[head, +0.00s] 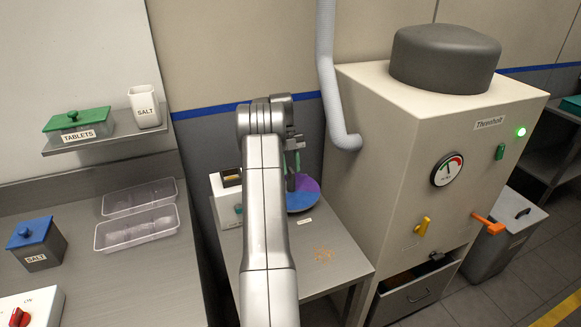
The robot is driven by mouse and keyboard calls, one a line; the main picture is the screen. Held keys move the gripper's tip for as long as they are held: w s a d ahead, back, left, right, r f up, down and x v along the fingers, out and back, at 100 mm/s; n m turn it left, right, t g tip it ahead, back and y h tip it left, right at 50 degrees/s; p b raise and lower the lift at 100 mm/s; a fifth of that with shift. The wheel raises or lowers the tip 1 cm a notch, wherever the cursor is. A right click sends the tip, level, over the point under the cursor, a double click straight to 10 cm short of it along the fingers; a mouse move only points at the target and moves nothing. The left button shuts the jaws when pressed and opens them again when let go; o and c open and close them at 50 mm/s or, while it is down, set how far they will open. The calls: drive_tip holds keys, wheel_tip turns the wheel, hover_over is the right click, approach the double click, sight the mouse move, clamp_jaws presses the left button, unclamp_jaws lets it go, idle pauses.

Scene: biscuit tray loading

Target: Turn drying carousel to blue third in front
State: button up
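The drying carousel (303,201) is a round disc on the small metal table, left of the big cream machine. A blue part shows on its front right side and a purple part behind it at the right. Its left side is hidden behind my arm. My gripper (291,170) is at or just above the disc, beyond my arm, and small in this view. A thin greenish upright piece shows at the gripper. I cannot tell whether the fingers touch the carousel or whether they are open or shut.
A white box-like device (228,205) stands left of the carousel. The cream machine (400,150) with a grey hose (327,75) borders the table at the right. Clear trays (137,230) lie on the left counter.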

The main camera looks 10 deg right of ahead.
drive_tip(key=p+v, duration=0.1)
drive_tip(key=v, duration=0.6)
drive_tip(key=shift+w, duration=0.1)
drive_tip(key=b+x, duration=0.1)
drive_tip(key=x, duration=0.1)
drive_tip(key=shift+f+b, duration=0.25)
drive_tip(key=shift+b, duration=0.15)
drive_tip(key=x, duration=0.2)
drive_tip(key=p+x, duration=0.1)
drive_tip(key=x, duration=0.1)
drive_tip(key=shift+s+f, duration=0.2)
drive_tip(key=shift+s, duration=0.15)
drive_tip(key=shift+f, duration=0.2)
drive_tip(key=shift+n, duration=0.3)
drive_tip(key=shift+d+r, duration=0.1)
drive_tip(key=shift+r, duration=0.05)
